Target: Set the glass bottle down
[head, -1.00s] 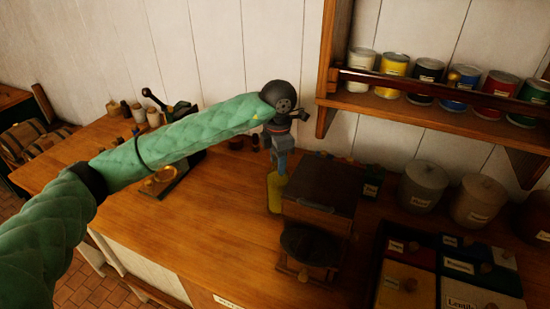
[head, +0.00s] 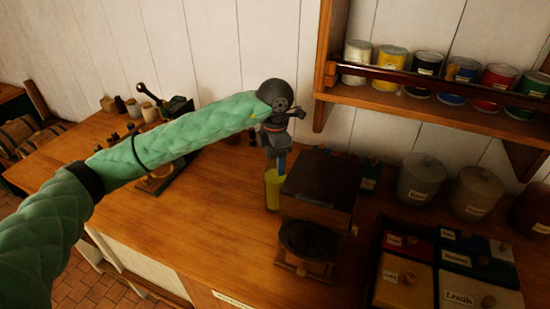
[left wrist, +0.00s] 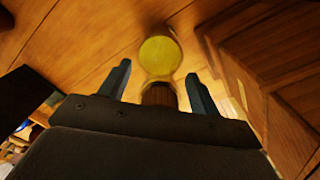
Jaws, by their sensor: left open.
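The glass bottle (head: 272,190) holds something yellow and stands upright on the wooden counter, just left of a dark wooden box. My left gripper (head: 277,158) is right above it, pointing down. In the left wrist view the bottle (left wrist: 159,56) shows between and beyond the two blue fingers of my left gripper (left wrist: 158,85). The fingers are apart, with a gap on each side of the bottle's brown top (left wrist: 159,95). My right gripper is in neither view.
The dark box (head: 322,180) with a round black part stands close on the bottle's right. Canisters (head: 423,180) and a labelled compartment box (head: 405,285) are farther right. A shelf with paint tins (head: 390,60) hangs above. The counter (head: 205,215) left of the bottle is clear.

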